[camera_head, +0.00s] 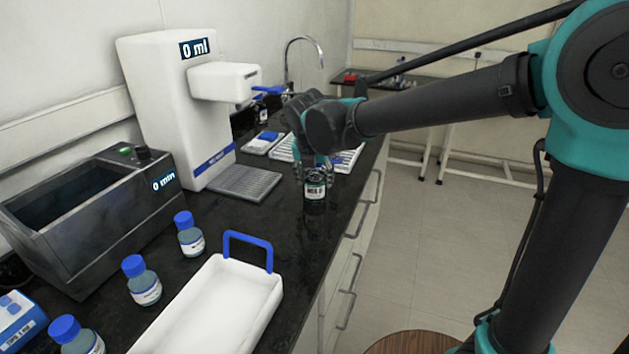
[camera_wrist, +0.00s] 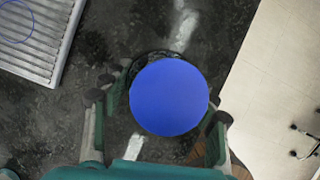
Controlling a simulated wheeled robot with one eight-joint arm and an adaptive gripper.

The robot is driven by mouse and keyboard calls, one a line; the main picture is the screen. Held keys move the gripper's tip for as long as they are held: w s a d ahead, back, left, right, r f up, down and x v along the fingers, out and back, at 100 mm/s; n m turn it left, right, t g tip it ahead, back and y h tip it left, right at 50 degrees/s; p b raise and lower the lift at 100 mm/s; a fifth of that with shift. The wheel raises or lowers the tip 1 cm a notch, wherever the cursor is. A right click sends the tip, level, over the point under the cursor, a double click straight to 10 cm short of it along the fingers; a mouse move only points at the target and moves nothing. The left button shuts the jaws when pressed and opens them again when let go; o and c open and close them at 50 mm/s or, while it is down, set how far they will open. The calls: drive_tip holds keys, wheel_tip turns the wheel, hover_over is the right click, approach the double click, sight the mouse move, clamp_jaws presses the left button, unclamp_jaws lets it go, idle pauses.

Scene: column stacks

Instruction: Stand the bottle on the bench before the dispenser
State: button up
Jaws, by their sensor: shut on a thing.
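My gripper (camera_head: 314,168) is shut on a bottle (camera_head: 315,188) with a white label, near the front edge of the black bench (camera_head: 285,222). The bottle looks upright; I cannot tell whether its base touches the bench. In the wrist view its round blue cap (camera_wrist: 169,97) shows from above, with my gripper's fingers (camera_wrist: 160,115) on both sides. The white dispenser (camera_head: 165,100) reads "0 ml" and stands at the back left of the bottle. Its grey ribbed tray (camera_head: 245,182) lies before it, left of the bottle; a ribbed tray (camera_wrist: 38,40) also shows in the wrist view.
A white tray with a blue handle (camera_head: 220,300) lies in the foreground. Several blue-capped bottles (camera_head: 190,235) stand left of it. A dark bath reading "0 min" (camera_head: 110,225) is at the left. White racks (camera_head: 262,143) and a tap (camera_head: 303,40) are behind. Bare bench lies between bottle and ribbed tray.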

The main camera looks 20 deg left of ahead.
drive_tip(key=shift+f, duration=0.35)
drive_tip(key=shift+f, duration=0.1)
drive_tip(key=o, duration=1.7)
drive_tip(key=v, duration=1.2)
